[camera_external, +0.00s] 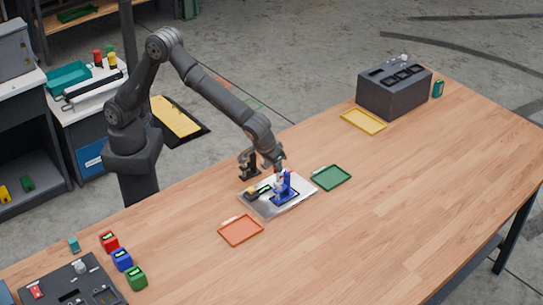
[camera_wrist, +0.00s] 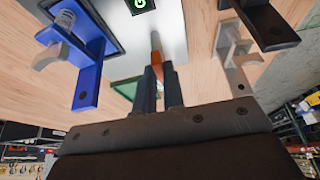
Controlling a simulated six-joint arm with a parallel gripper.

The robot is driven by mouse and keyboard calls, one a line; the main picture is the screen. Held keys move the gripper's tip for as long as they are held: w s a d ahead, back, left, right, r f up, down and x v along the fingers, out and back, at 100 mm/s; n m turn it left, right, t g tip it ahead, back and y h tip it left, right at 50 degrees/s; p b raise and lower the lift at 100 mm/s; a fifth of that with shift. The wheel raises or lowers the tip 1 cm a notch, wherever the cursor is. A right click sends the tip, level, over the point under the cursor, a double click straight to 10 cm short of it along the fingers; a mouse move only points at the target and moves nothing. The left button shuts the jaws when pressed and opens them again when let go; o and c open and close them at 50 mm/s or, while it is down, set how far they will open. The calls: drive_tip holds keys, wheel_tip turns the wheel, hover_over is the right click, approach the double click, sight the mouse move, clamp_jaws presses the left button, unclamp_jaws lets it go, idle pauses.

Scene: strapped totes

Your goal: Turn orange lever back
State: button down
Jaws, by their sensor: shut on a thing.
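The orange lever (camera_wrist: 156,42) shows as a narrow orange strip at my fingertips in the wrist view. My gripper (camera_wrist: 161,75) is shut on it, with the two dark fingers close together on either side. The lever's lower part and its pivot are hidden. In the external view my gripper (camera_external: 279,170) is low over the metal plate (camera_external: 278,208), beside the blue bracket, and the lever cannot be made out there. A lit green symbol (camera_wrist: 140,3) shows on a black unit at the top of the wrist view.
The blue bracket (camera_wrist: 92,65) holds a pale cylindrical part, close left of my fingers; a grey bracket (camera_wrist: 236,55) stands right. An orange tray (camera_external: 241,231) and a green tray (camera_external: 331,178) flank the plate. The table's right half is mostly clear.

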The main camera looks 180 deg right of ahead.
idle(0.4)
drive_tip(key=c, duration=1.5)
unclamp_jaws()
drive_tip(key=v, duration=1.7)
drive_tip(key=shift+w+a+r, duration=0.1)
drive_tip(key=shift+w+r, duration=0.05)
drive_tip(key=shift+r, duration=0.1)
drive_tip(key=shift+f, duration=0.1)
drive_tip(key=x, duration=1.7)
drive_tip(key=shift+f, duration=0.15)
